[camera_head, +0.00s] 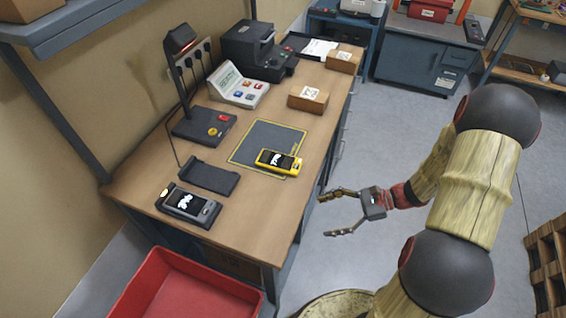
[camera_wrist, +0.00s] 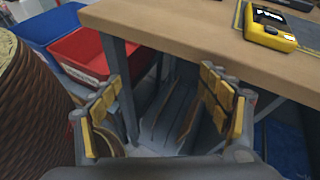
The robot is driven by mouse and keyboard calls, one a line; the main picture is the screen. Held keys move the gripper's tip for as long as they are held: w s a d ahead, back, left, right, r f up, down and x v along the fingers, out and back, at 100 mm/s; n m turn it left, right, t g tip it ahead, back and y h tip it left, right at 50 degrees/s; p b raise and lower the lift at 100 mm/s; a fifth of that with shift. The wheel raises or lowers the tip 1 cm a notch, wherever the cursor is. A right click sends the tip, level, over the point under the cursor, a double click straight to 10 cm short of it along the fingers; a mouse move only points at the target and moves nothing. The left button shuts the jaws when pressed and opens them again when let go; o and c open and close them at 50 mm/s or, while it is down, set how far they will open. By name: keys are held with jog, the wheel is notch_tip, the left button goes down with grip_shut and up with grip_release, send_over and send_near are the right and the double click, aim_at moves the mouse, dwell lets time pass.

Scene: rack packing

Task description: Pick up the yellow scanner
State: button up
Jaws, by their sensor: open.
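The yellow scanner (camera_head: 279,161) lies flat on the wooden workbench (camera_head: 256,219), on the lower right part of a dark mat with a yellow border (camera_head: 262,137). It also shows at the top right of the wrist view (camera_wrist: 271,29), near the bench edge. My gripper (camera_head: 336,213) is open and empty, to the right of the bench and off its front edge, apart from the scanner. In the wrist view my gripper's fingers (camera_wrist: 163,107) are spread, with the bench's underside and legs behind them.
A grey scanner (camera_head: 189,205) and a black tray (camera_head: 208,178) lie left of the mat. A lamp stand (camera_head: 203,126), a label device (camera_head: 238,87) and cardboard boxes (camera_head: 308,98) stand farther back. A red bin (camera_head: 184,288) is on the floor.

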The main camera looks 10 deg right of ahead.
jog(key=w+d+m+t+y, duration=0.1)
jog(key=w+d+m+t, duration=0.1)
jog(key=w+m+t, duration=0.3)
jog(key=m+t, duration=0.1)
jog(key=t, duration=0.1)
send_near(298, 165)
jog(key=shift+y, duration=0.4)
jog(key=x, duration=0.1)
jog(key=b+x, duration=0.1)
jog(key=x, duration=0.1)
jog(key=b+x, duration=0.1)
jog(key=shift+w+a+f, duration=0.25)
jog(key=shift+w+f, duration=0.1)
jog(key=shift+b+x, duration=1.2)
jog(key=shift+x, duration=1.45)
jog(key=shift+c, duration=1.4)
jog(key=c, duration=1.1)
jog(key=shift+c, duration=0.4)
